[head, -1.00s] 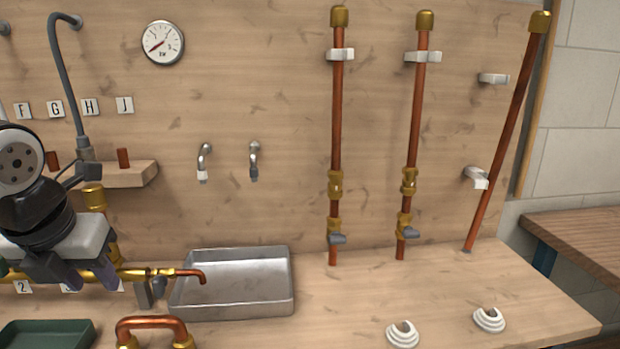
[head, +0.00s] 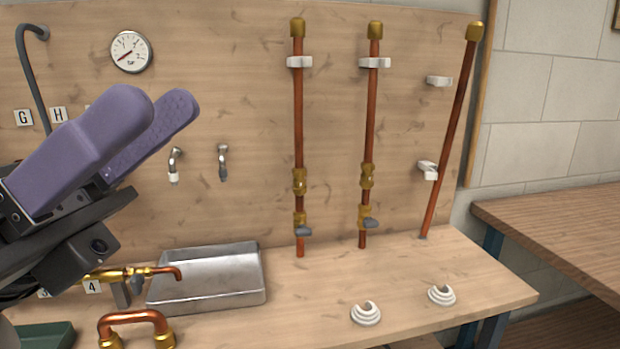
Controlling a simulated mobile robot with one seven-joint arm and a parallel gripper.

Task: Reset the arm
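My gripper (head: 163,122) is at the left of the head view, raised in front of the board, with its two purple fingers pointing up and to the right. A gap shows between the fingers and nothing is seen held in it. My wrist hides part of the board, some letter tags and the left part of the brass pipe assembly (head: 115,275).
A metal tray (head: 205,300), a copper U-shaped pipe (head: 133,318) and a green tray (head: 45,337) are on the bench below. Copper pipes (head: 298,120) stand at the board; one (head: 452,130) leans. A wooden table (head: 560,225) is at right.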

